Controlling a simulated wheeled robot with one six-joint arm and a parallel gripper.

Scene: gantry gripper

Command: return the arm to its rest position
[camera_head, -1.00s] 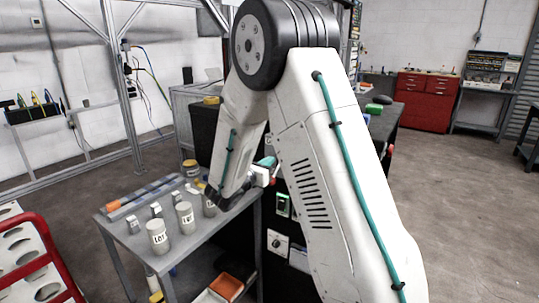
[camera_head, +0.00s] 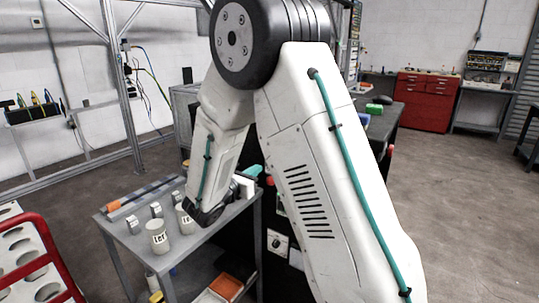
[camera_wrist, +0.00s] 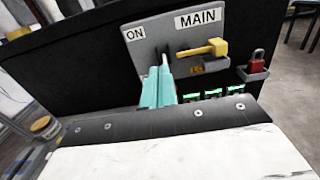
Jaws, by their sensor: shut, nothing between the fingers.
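My gripper (camera_wrist: 158,88) shows in the wrist view as two teal fingers lying together, shut and empty. The fingers point towards a grey panel (camera_wrist: 150,48) marked ON and MAIN, with a yellow lever handle (camera_wrist: 205,50). The fingertips overlap the panel in the picture; I cannot tell the gap between them. In the head view my white arm is bent at a black elbow joint, with its forearm hanging down over the right part of a grey table. The teal gripper (camera_head: 252,171) shows there only partly, behind the wrist.
A red-framed rack (camera_head: 45,240) stands at left. Open floor (camera_head: 455,210) lies at right, before a red cabinet (camera_head: 424,100).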

